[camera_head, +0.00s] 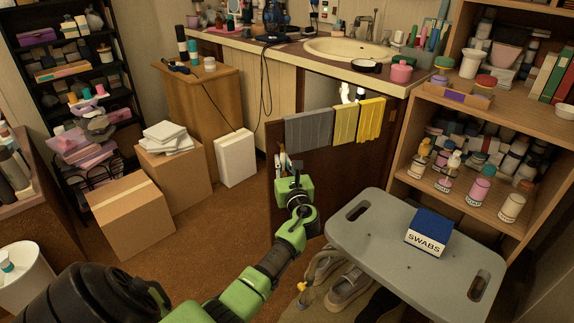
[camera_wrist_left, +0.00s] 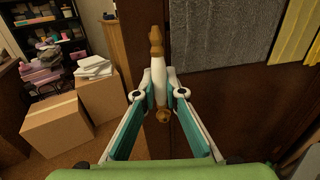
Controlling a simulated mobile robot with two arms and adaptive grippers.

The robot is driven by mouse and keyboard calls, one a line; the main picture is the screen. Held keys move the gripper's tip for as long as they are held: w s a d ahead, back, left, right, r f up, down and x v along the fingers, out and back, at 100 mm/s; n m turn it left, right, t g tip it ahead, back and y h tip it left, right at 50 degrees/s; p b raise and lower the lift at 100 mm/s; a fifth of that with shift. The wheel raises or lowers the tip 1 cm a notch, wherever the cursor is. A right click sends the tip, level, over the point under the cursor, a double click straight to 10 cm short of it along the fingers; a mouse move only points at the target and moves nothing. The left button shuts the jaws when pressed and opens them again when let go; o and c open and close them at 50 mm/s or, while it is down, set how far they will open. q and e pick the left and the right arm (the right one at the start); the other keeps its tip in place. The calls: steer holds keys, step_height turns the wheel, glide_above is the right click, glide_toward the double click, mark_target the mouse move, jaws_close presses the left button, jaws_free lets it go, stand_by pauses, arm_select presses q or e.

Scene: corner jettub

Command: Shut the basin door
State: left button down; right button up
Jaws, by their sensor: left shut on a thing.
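The basin door (camera_head: 340,168) is a dark brown panel standing open, swung out from the vanity below the basin (camera_head: 348,50). A grey towel (camera_head: 308,131) and two yellow cloths (camera_head: 358,121) hang over its top. My left gripper (camera_head: 287,168) is at the door's left edge. In the left wrist view the door (camera_wrist_left: 235,105) fills the right side. There my left gripper (camera_wrist_left: 159,94) is shut on an upright white handle with brown ends (camera_wrist_left: 156,45), its teal fingers on either side. My right gripper is not in view.
Cardboard boxes (camera_head: 130,215) and a white box (camera_head: 235,158) stand left. Open carpet (camera_head: 215,220) lies between.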

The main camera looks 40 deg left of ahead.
mark_target(275, 152)
arm_select(q)
steer(key=shift+m+t+h, duration=0.6)
steer(key=shift+m+t, duration=0.1)
steer(key=a, duration=0.1)
steer(key=w+a, duration=0.1)
steer(key=a, duration=0.1)
steer(key=w+a, duration=0.1)
steer(key=a, duration=0.1)
steer(key=shift+w+a, duration=0.1)
steer(key=shift+a, duration=0.1)
steer(key=shift+w+a+t+h, duration=0.3)
steer(key=shift+w+a+t, duration=0.15)
steer(key=shift+a, duration=0.4)
steer(key=shift+w+a+m, duration=0.2)
steer(key=shift+m, duration=0.1)
steer(key=c, duration=2.4)
jaws_free()
steer(key=shift+o, duration=0.2)
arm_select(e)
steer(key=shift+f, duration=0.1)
